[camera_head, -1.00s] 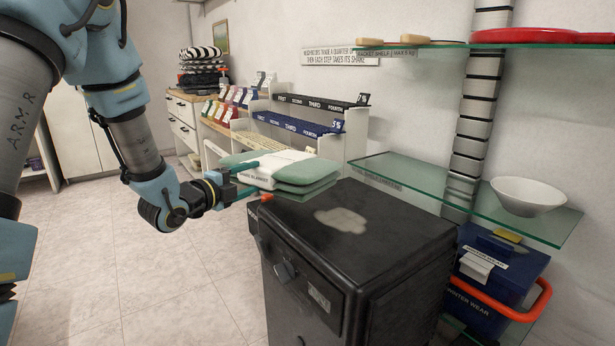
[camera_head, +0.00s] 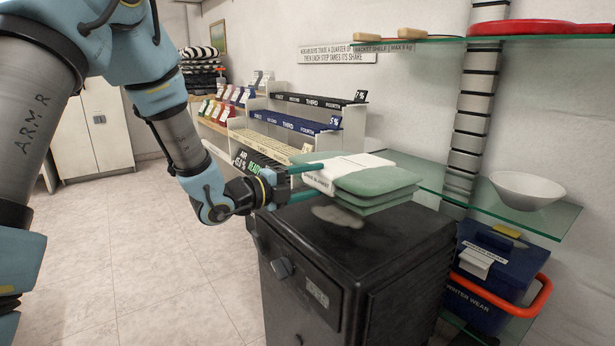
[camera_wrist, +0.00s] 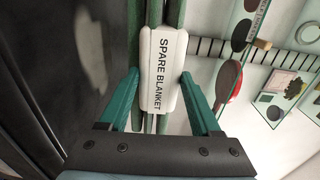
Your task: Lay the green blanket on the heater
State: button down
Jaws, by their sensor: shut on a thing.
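The green blanket (camera_head: 375,181) is folded in layers with a white band labelled "SPARE BLANKET", which also shows in the wrist view (camera_wrist: 161,70). My gripper (camera_head: 312,180) is shut on it at the banded left end, with one finger on each side of the band in the wrist view (camera_wrist: 158,95). The blanket is held level above the black heater (camera_head: 390,255), apart from its top by a small gap. The heater has a knob and a label on its front and a pale patch on its top, partly hidden by the blanket and my arm.
A glass shelf (camera_head: 535,218) with a white bowl (camera_head: 527,190) stands close behind and right of the heater. A blue bin (camera_head: 490,290) with an orange handle is at lower right. Stepped racks (camera_head: 290,122) stand behind. Tiled floor at left is clear.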

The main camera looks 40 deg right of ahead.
jog(key=f, duration=0.1)
jog(key=d+f+b, duration=0.1)
jog(key=f, duration=0.1)
jog(key=f+b, duration=0.1)
jog(key=shift+d+f, duration=0.15)
jog(key=shift+d, duration=0.1)
jog(key=shift+f+b, duration=0.7)
jog(key=shift+b, duration=0.2)
jog(key=shift+f, duration=0.1)
grip_release()
jog(key=shift+a+f, duration=0.1)
jog(key=shift+a+b, duration=0.35)
jog(key=shift+a, duration=0.45)
jog(key=shift+a, duration=0.1)
